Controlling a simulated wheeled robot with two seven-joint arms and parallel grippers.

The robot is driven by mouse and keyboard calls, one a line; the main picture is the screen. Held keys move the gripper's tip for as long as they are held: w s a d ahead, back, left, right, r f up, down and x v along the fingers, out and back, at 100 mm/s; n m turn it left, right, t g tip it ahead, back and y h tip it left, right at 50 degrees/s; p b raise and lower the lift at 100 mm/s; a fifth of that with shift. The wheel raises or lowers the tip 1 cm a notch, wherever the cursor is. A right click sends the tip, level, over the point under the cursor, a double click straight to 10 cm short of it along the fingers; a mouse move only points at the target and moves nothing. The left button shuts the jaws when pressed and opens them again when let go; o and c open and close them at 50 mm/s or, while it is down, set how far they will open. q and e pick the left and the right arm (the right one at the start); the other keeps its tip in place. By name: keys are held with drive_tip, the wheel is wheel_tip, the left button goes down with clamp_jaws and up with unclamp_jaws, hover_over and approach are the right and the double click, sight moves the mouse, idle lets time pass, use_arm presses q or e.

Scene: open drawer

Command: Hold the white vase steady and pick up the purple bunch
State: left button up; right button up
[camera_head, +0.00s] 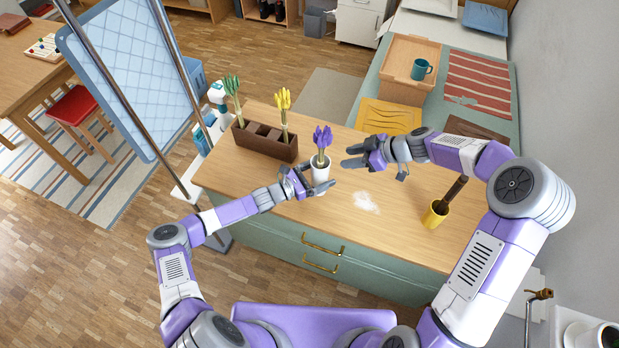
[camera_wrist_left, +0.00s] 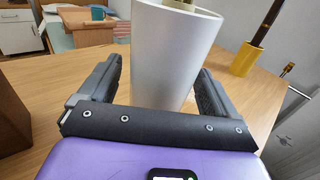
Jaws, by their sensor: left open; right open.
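The white vase (camera_head: 320,174) stands upright on the wooden top of the drawer unit. The purple bunch (camera_head: 322,138) sticks up out of it. My left gripper (camera_head: 317,187) is open around the lower part of the vase. In the left wrist view the vase (camera_wrist_left: 172,55) fills the space between the two open fingers (camera_wrist_left: 160,95); contact cannot be told. The bunch is mostly out of that view. My right gripper (camera_head: 347,157) is open and empty, to the right of the purple bunch and apart from it.
A dark brown box (camera_head: 265,143) holds a green bunch (camera_head: 232,88) and a yellow bunch (camera_head: 283,102) at the back left. A yellow cup (camera_head: 433,217) with a brown stick stands to the right. A white patch (camera_head: 366,202) lies on the clear front surface.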

use_arm(q)
drive_tip(key=shift+x, duration=0.9)
drive_tip(key=shift+c, duration=0.3)
drive_tip(key=c, duration=1.2)
use_arm(e)
drive_tip(key=shift+o, duration=0.4)
